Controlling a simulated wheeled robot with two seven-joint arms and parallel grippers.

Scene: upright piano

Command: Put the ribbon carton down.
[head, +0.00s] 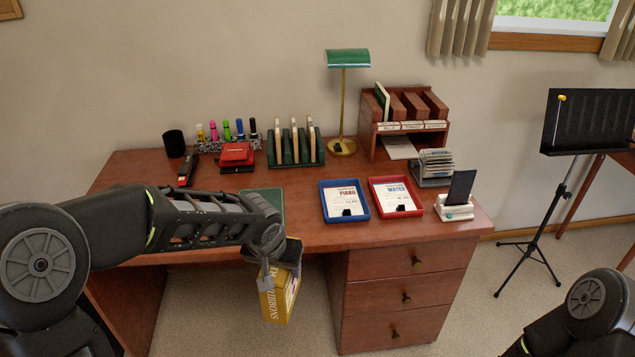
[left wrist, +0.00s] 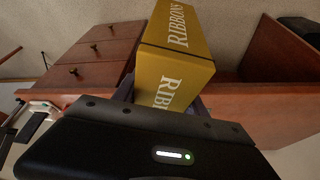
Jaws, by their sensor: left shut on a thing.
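The ribbon carton (head: 281,296) is a yellow box lettered RIBBONS. My left gripper (head: 277,262) is shut on it and holds it in front of the desk's front edge, over the kneehole, with its lower part hanging below the desktop level. It is tilted in the head view. In the left wrist view the carton (left wrist: 178,48) shows two lettered faces, and the gripper's body hides its near end. My right arm shows at the lower right of the head view, but its gripper is not in view.
The desk (head: 300,234) holds a blue tray (head: 345,217), a red tray (head: 397,212), a phone stand (head: 456,212), a green pad (head: 262,197), a lamp (head: 347,60) and sorters at the back. Drawers (head: 405,297) stand right of the carton. A music stand (head: 566,190) is at right.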

